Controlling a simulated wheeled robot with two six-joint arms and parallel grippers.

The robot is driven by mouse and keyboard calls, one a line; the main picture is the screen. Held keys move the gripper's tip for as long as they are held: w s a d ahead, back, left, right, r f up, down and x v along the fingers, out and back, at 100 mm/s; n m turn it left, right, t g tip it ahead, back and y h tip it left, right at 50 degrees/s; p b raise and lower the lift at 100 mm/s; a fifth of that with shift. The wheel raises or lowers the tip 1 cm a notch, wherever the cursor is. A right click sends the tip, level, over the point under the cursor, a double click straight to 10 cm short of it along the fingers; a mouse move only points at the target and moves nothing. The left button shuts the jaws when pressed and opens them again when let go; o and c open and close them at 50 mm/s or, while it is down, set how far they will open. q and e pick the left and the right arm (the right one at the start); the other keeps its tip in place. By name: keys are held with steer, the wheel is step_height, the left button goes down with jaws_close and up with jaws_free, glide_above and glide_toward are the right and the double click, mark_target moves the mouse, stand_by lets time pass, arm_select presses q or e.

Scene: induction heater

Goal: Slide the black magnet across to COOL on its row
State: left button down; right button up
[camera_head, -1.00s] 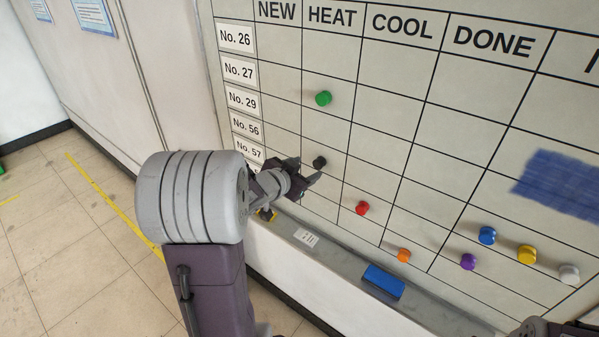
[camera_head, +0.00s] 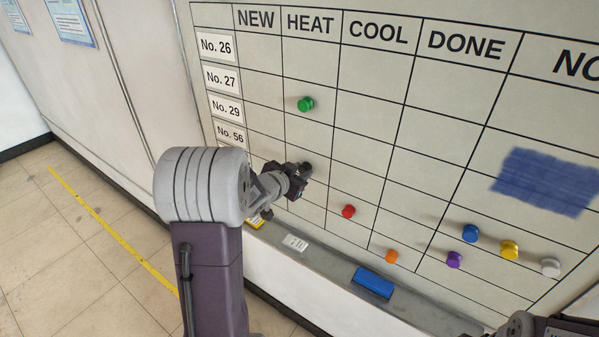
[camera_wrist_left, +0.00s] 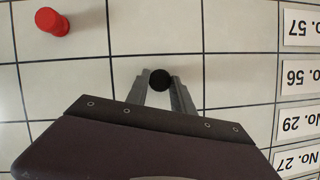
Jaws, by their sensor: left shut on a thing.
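The black magnet (camera_head: 306,168) is on the whiteboard in the HEAT column. In the left wrist view the black magnet (camera_wrist_left: 160,79) lies in the row labelled No. 56, the labels showing upside down. My left gripper (camera_head: 301,172) is at the magnet, shut on it, with one finger on each side in the wrist view (camera_wrist_left: 160,84). The COOL heading (camera_head: 378,34) stands over the column just right of HEAT. Part of my right arm shows at the bottom right corner; its fingertips are not visible.
A green magnet (camera_head: 306,104) sits higher in HEAT. A red magnet (camera_head: 348,211) is one row lower, in COOL. Orange (camera_head: 391,257), purple (camera_head: 454,259), blue, yellow and white magnets lie farther right. A blue eraser (camera_head: 373,282) rests on the ledge. The COOL cell beside the black magnet is empty.

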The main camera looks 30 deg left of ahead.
arm_select(q)
steer(key=shift+s+d+r+b, duration=0.15)
steer(key=shift+d+b, duration=0.8)
steer(key=shift+d, duration=0.8)
steer(key=shift+s+d+f+b, duration=0.1)
steer(key=shift+d+b, duration=0.8)
steer(key=shift+d, duration=0.8)
steer(key=shift+s+d+r+b, duration=0.1)
steer(key=shift+s+d+b, duration=0.05)
steer(key=shift+d+b, duration=1.55)
steer(key=shift+d+r+b, duration=0.1)
steer(key=shift+d+b, duration=0.2)
steer(key=shift+b, duration=0.7)
steer(key=d+b, duration=0.2)
steer(key=b, duration=0.1)
steer(key=shift+s, duration=0.1)
steer(key=d+b, duration=0.1)
steer(key=b, duration=0.4)
steer(key=shift+d, duration=0.1)
steer(key=shift+s+d+r+b, duration=0.15)
steer(key=shift+d+b, duration=0.45)
steer(key=shift+b, duration=1.75)
